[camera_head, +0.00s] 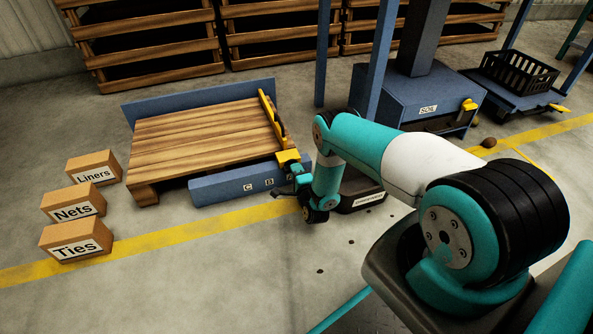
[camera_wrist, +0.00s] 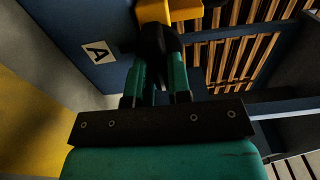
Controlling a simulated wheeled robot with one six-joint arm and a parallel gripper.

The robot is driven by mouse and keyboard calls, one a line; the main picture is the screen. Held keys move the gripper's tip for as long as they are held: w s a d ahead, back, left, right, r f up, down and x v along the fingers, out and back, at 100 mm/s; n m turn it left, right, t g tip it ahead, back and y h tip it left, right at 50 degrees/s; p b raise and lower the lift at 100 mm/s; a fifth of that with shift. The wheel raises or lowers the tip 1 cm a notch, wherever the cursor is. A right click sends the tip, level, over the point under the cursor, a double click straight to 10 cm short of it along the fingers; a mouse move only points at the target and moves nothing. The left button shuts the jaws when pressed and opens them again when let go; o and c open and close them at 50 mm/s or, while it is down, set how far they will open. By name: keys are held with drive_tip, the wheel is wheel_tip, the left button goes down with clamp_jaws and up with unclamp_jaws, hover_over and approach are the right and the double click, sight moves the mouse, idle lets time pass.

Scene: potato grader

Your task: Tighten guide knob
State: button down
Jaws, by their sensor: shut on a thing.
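The guide knob (camera_wrist: 157,38) is black and sits under a yellow bracket (camera_wrist: 170,10) in the wrist view. My gripper (camera_wrist: 160,58) has its two teal fingers closed on the knob. In the head view my gripper (camera_head: 291,184) is at the right end of the blue rail (camera_head: 225,187), just below the yellow guide (camera_head: 270,112). The knob is hard to make out there. The wrist view shows a label A (camera_wrist: 98,51) beside the bracket, while labels C and B show on the rail in the head view. The fingers hide part of the knob.
A wooden pallet (camera_head: 200,143) lies behind the rail. Boxes marked Liners (camera_head: 95,175), Nets (camera_head: 73,208) and Ties (camera_head: 76,246) stand at left. A blue SOIL unit (camera_head: 425,100) and a black crate (camera_head: 520,74) are at right. The floor in front is mostly clear.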

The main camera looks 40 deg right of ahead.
idle(0.3)
drive_tip(key=c, duration=1.1)
unclamp_jaws()
drive_tip(key=shift+o, duration=0.2)
drive_tip(key=p+v, duration=0.8)
drive_tip(key=v, duration=0.9)
drive_tip(key=shift+s, duration=0.25)
drive_tip(key=shift+r, duration=0.1)
